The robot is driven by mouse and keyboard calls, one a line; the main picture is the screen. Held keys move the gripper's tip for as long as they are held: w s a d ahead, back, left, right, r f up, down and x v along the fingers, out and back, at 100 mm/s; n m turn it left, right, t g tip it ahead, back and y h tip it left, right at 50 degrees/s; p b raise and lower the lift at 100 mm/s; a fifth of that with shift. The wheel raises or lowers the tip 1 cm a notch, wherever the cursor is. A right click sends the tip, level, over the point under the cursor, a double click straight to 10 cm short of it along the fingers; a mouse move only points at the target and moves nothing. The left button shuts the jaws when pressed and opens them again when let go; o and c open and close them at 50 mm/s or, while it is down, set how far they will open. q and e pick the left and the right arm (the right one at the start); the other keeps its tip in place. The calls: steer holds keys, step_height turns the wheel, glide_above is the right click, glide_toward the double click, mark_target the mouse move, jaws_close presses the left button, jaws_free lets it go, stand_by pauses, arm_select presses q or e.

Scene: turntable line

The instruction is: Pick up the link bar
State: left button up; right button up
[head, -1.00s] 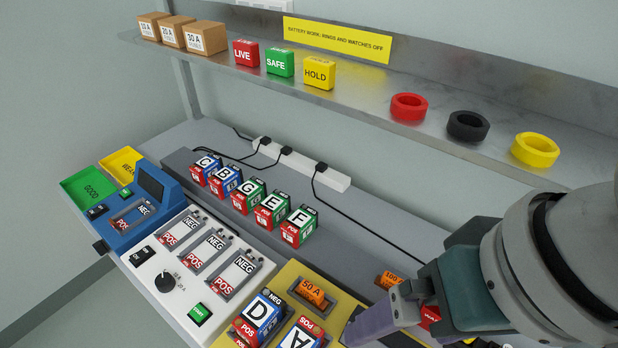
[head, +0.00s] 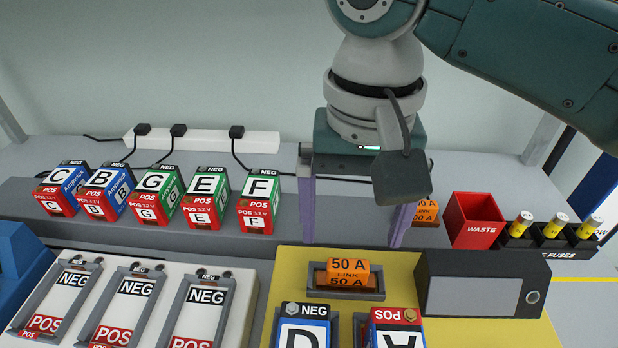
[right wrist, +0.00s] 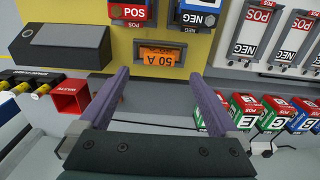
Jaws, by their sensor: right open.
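The link bar (head: 347,273) is orange, marked "50 A LINK", and sits in a dark slot on the yellow panel (head: 395,262). It also shows in the right wrist view (right wrist: 159,57), ahead of the fingers. My right gripper (head: 352,240) is open, its two purple fingers pointing down behind the link bar and spread wider than it. In the right wrist view the open fingers (right wrist: 160,80) stand to either side of the bar's line, apart from it, with nothing between them. My left gripper is not in view.
Batteries D (head: 303,328) and A (head: 396,330) stand just in front of the bar. A grey box (head: 480,285) is right of it. A red waste bin (head: 474,220), another orange link (head: 426,212) and fuses (head: 551,230) are behind right. Several lettered batteries (head: 258,200) stand left.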

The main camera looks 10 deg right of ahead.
mark_target(349, 264)
steer(key=f, duration=0.6)
steer(key=shift+s+b, duration=0.2)
steer(key=shift+b, duration=0.15)
steer(key=shift+c, duration=0.4)
steer(key=shift+r, duration=0.1)
jaws_close()
